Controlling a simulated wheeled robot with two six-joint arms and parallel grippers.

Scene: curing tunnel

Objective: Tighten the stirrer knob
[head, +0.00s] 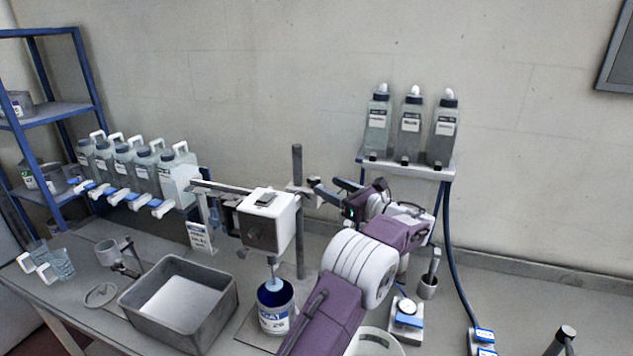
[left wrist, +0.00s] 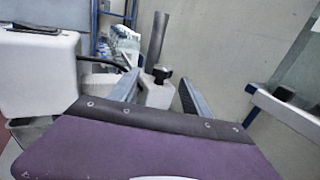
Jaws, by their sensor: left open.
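The stirrer is a white box-shaped motor head (head: 267,222) on an upright grey post (head: 298,155). Its shaft goes down into an open can (head: 275,318) with blue contents. A clamp block (left wrist: 155,95) on the post carries a small dark knob (left wrist: 160,74); in the head view the knob is hard to make out. My left gripper (head: 333,192) is open just right of the post, its fingers pointing at the clamp. In the left wrist view the block and knob appear between the two fingers (left wrist: 157,92), with no clear contact. My right gripper is not in view.
A grey bin (head: 180,325) stands left of the can. White-handled bottles (head: 130,165) line the left back, beside a blue shelf rack (head: 55,110). A raised shelf (head: 405,168) with three bottles (head: 410,130) stands right of my arm. A small gauge device (head: 405,315) sits below it.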

